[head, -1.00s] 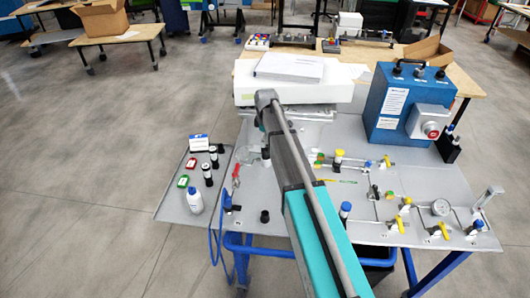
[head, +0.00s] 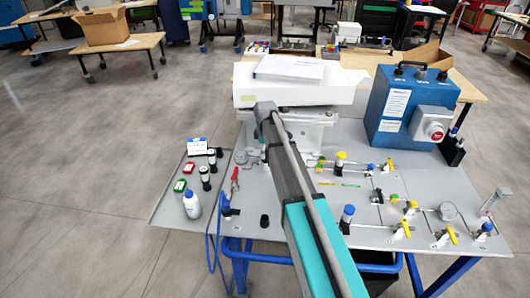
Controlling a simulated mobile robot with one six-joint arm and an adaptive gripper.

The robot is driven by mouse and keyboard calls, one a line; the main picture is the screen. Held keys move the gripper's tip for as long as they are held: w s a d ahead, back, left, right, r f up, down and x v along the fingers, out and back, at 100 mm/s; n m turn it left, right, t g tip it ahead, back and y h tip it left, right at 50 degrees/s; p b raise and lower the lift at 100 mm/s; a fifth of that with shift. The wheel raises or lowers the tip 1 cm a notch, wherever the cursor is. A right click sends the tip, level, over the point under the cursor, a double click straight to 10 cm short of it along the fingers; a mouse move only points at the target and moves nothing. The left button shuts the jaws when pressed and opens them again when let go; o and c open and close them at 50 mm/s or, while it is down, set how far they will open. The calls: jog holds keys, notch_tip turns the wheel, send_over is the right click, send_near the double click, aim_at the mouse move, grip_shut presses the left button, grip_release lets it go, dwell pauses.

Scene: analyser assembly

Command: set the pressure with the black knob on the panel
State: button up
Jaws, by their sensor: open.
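The grey panel (head: 350,232) lies on the blue-framed table and carries several valves and fittings. A small dark knob (head: 377,196) stands among the fittings right of my arm; it looks like the black knob, but it is too small to be sure. My arm reaches up across the middle of the panel. Its far end is among grey shapes near the white box, left of the knob. I cannot make out my gripper's fingers there.
Yellow-handled valves (head: 405,228) and a blue-capped fitting (head: 347,214) stand near the front edge. A blue box (head: 407,105) with a red button is at the back right. A white box (head: 300,88) stands behind my arm.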

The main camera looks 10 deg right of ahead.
jog(key=c, duration=1.1)
jog(key=shift+c, duration=0.2)
jog(key=shift+m, duration=0.4)
jog(key=m, duration=0.9)
jog(key=shift+d+m, duration=0.1)
jog(key=shift+m, duration=0.2)
jog(key=m, duration=1.2)
jog(key=shift+d, duration=0.1)
